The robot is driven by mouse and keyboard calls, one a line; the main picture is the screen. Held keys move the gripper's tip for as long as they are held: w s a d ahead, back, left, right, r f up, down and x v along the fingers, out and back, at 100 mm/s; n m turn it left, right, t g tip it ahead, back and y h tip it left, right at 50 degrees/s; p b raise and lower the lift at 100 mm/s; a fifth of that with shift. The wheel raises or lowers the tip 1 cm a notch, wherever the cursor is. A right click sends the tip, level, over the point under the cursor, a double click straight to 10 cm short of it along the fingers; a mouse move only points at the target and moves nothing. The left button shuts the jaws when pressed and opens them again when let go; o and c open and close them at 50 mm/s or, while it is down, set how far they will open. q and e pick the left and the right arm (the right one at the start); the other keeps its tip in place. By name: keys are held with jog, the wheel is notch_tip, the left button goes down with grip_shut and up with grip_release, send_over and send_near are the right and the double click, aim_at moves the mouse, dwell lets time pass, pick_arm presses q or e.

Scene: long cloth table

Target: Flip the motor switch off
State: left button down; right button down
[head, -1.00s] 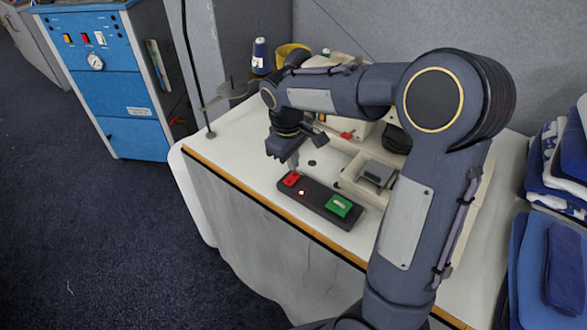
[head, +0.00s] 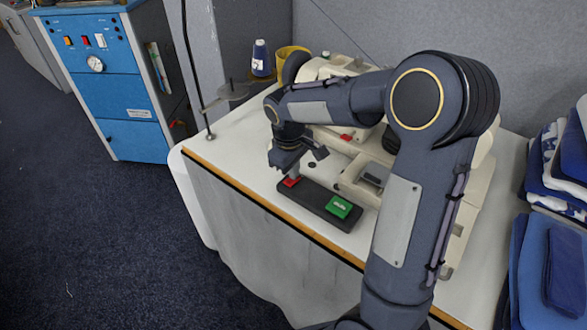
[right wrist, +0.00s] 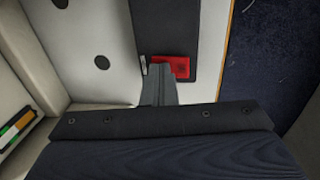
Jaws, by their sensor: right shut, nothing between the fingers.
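The motor switch is a dark control box (head: 312,202) near the table's front edge, with a red button (head: 290,182) at its left end and a green button (head: 338,207) at its right end. My right gripper (head: 290,172) is shut and empty, pointing down at the red button and partly covering it. In the right wrist view, the closed fingertips (right wrist: 158,72) overlap the near edge of the red button (right wrist: 178,67); I cannot tell how far it is pressed. No glowing light shows on the box. My left gripper is out of view.
The white table (head: 225,148) holds a cream sewing machine (head: 345,178) just behind and right of the box. A thread stand (head: 232,90) is at the back left. Folded blue cloths (head: 550,250) are stacked at the right. My right arm spans the table.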

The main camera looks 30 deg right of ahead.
aim_at(288, 183)
jog(key=shift+s+a+f, duration=0.1)
jog(key=shift+s+f, duration=0.05)
jog(key=shift+f, duration=0.05)
jog(key=shift+s+a+r, duration=0.1)
jog(key=shift+s+a, duration=0.15)
jog(key=shift+a, duration=0.4)
jog(key=shift+w+r+p, duration=0.1)
jog(key=shift+r+p, duration=0.4)
jog(key=shift+p, duration=0.05)
jog(key=r+p, duration=0.2)
jog(key=r, duration=0.1)
jog(key=r+p, duration=0.1)
jog(key=shift+a+r, duration=0.2)
jog(key=shift+a, duration=0.05)
notch_tip(288, 183, up, 9)
jog(key=a, duration=0.1)
jog(key=shift+s+f, duration=0.2)
jog(key=shift+s, duration=0.2)
